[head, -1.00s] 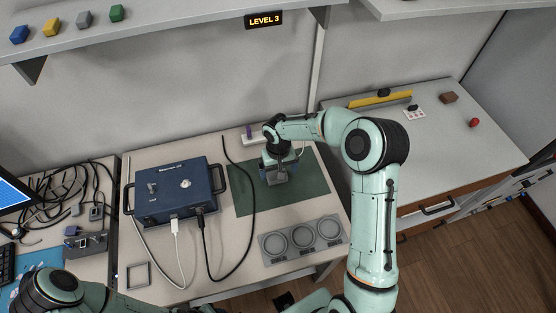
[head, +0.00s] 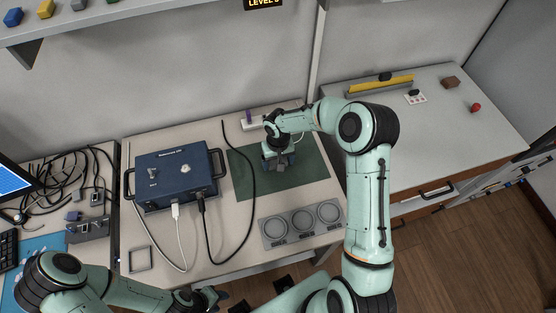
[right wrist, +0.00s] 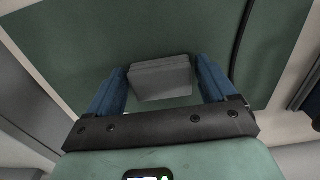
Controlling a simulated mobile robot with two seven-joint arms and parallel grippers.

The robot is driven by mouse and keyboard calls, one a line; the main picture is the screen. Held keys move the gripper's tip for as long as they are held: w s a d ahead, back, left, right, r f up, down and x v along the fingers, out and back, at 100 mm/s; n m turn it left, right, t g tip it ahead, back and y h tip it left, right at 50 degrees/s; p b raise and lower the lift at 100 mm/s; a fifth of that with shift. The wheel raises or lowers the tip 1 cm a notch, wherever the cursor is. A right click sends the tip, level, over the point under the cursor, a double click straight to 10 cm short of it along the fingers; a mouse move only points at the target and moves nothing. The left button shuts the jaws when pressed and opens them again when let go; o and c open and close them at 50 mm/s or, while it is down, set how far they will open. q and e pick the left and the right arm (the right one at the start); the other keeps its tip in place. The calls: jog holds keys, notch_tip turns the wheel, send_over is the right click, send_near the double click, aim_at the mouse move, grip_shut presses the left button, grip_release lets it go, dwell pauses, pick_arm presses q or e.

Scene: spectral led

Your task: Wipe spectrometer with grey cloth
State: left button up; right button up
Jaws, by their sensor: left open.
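The spectrometer, a blue box (head: 175,180) with dark side handles, stands on the light bench left of a green mat. My right gripper (head: 280,163) points down over the mat. In the right wrist view, the grey cloth (right wrist: 161,78), a folded block, lies between the blue fingertips of my right gripper (right wrist: 160,72). The fingers stand wide on either side of it; I cannot tell whether they press on it. My left gripper (head: 208,300) is open at the bottom edge of the head view, in front of the bench and away from the spectrometer.
A black cable (head: 252,190) and a white cable (head: 178,245) run from the box over the bench. A grey plate with three round pads (head: 302,223) lies at the front right. A square frame (head: 140,259) lies front left. The green mat (head: 250,186) is mostly clear.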

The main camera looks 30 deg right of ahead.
pick_arm(q)
jog(key=shift+s, duration=0.1)
pick_arm(e)
jog(key=shift+r, duration=0.15)
dwell(0.6)
jog(key=c, duration=0.8)
jog(key=shift+c, duration=0.2)
jog(key=shift+r, duration=0.1)
jog(key=shift+r+p, duration=1)
jog(key=shift+r, duration=2)
pick_arm(q)
jog(key=w+r, duration=0.2)
jog(key=shift+w+r, duration=0.15)
jog(key=shift+r, duration=0.2)
pick_arm(e)
jog(key=shift+s, duration=0.1)
